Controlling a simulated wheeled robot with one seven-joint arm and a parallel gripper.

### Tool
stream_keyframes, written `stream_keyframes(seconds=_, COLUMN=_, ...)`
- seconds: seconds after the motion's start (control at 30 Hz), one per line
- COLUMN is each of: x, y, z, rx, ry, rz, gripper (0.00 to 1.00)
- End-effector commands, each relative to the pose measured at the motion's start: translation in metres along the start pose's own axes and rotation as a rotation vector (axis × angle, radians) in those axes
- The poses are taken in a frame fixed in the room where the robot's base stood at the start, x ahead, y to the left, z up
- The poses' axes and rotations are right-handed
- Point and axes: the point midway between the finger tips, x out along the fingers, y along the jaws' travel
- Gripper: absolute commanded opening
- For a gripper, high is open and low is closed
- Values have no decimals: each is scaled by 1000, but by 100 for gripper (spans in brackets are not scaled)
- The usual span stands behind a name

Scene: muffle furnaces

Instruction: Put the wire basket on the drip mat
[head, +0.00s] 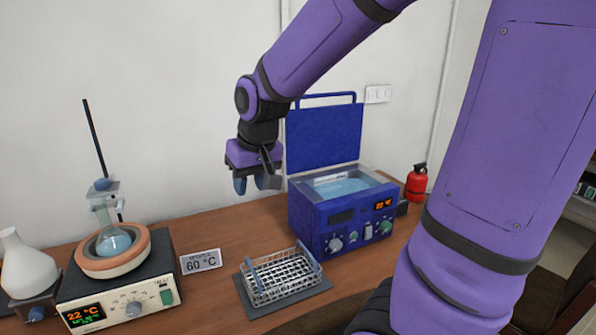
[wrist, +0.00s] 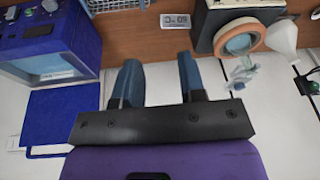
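The wire basket (head: 280,274) is a silver wire rack with blue end handles. It stands on the dark grey drip mat (head: 308,304) on the wooden table, left of the blue water bath. The mat shows around its front and sides. A corner of the basket also shows at the top of the wrist view (wrist: 118,4). My gripper (head: 257,184) hangs in the air above and behind the basket, apart from it. In the wrist view its two blue fingers (wrist: 160,80) are spread with nothing between them.
The blue water bath (head: 340,215) has its lid (head: 325,138) raised. A heater (head: 120,300) with a flask (head: 114,240) and a tall rod stands at left. A red extinguisher (head: 416,184) is at right. Table between sign and bath is clear.

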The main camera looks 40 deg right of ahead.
Motion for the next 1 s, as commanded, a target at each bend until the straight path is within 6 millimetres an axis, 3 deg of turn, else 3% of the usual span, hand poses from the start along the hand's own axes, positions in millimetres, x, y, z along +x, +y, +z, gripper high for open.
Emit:
stream_keyframes(seconds=0.03, x=-16, y=0, z=9, rx=-9, ry=20, rz=-7, gripper=37)
stream_keyframes(seconds=0.2, x=-57, y=0, z=42, rx=-50, ry=70, rz=-19, gripper=37)
stream_keyframes(seconds=0.5, x=-107, y=0, z=103, rx=-118, ry=150, rz=-6, gripper=37)
stream_keyframes(seconds=0.7, x=-119, y=0, z=125, rx=-141, ry=175, rz=7, gripper=37)
stream_keyframes(seconds=1.0, x=-120, y=1, z=128, rx=-144, ry=177, rz=10, gripper=37)
